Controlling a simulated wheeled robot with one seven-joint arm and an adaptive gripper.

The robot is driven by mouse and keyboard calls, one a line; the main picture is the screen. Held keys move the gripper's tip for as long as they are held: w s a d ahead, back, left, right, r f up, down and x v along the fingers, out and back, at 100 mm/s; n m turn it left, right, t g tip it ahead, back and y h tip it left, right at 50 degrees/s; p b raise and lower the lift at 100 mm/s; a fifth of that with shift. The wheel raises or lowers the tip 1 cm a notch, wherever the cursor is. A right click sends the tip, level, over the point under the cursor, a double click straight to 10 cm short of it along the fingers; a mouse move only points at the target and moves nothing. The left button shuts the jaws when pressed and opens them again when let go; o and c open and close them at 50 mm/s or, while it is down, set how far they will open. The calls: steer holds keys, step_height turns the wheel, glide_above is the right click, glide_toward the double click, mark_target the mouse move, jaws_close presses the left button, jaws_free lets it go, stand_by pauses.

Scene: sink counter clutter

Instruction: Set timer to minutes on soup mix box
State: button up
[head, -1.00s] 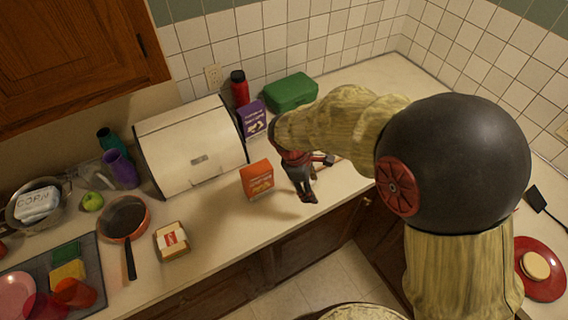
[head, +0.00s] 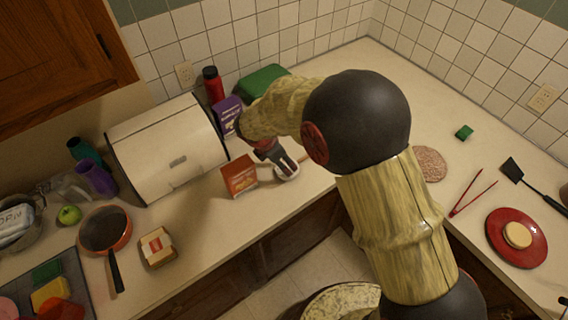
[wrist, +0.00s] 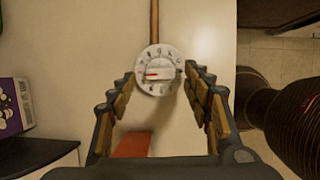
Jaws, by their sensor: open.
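In the wrist view a round white timer (wrist: 159,70) with dark marks and a red pointer on its dial faces me on the pale counter. My gripper (wrist: 160,82) is open, with one finger on each side of the timer as I see it; whether they touch it I cannot tell. In the head view my gripper (head: 275,156) is low over the counter, with the white timer (head: 287,168) partly showing beside it. An orange box (head: 239,176) stands just left of it, and a purple box (head: 228,117) stands behind. The small print on both boxes is unreadable.
A cream bread box (head: 165,150) stands left of the boxes. A red bottle (head: 213,85) and a green case (head: 262,83) are behind. A pan (head: 105,230) and a boxed sandwich (head: 157,247) sit to the left. The counter's front edge is close to the timer.

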steer(key=shift+x, duration=0.8)
steer(key=c, duration=0.3)
steer(key=c, duration=0.8)
steer(key=shift+c, duration=0.3)
steer(key=shift+m, duration=0.3)
